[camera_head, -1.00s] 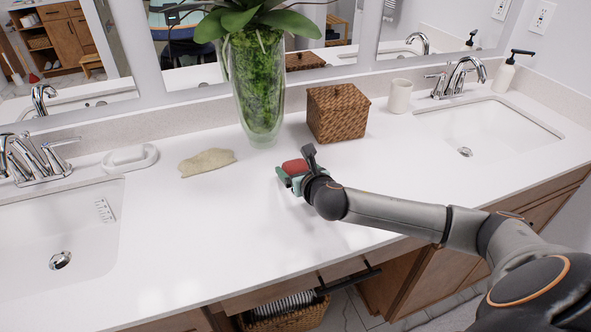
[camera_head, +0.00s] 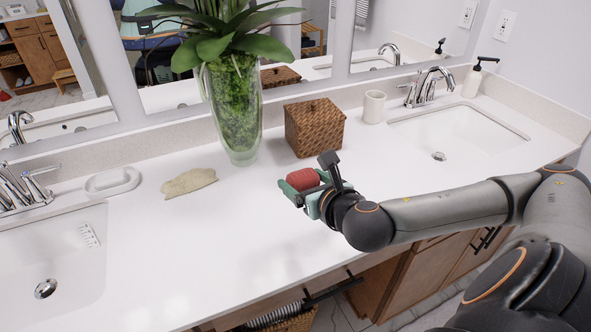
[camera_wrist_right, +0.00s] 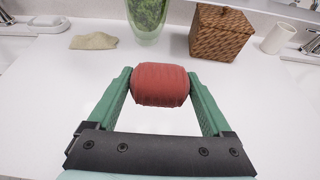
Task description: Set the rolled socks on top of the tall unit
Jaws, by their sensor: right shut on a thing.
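The rolled socks (camera_head: 302,179) are a red, ribbed roll. My right gripper (camera_head: 306,187) is shut on them, above the white counter between the two sinks. In the right wrist view the rolled socks (camera_wrist_right: 161,85) sit between the two green fingertips (camera_wrist_right: 161,88), one at each end of the roll. Whether they touch the counter is hard to tell. My left gripper is not in view. I cannot make out a tall unit in these views.
A woven lidded box (camera_head: 315,127) and a glass vase with a plant (camera_head: 236,110) stand behind the gripper. A beige cloth (camera_head: 188,182) lies to the left. A cup (camera_head: 373,107) and soap bottle (camera_head: 474,80) stand by the right sink (camera_head: 460,130). The front middle counter (camera_head: 200,260) is clear.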

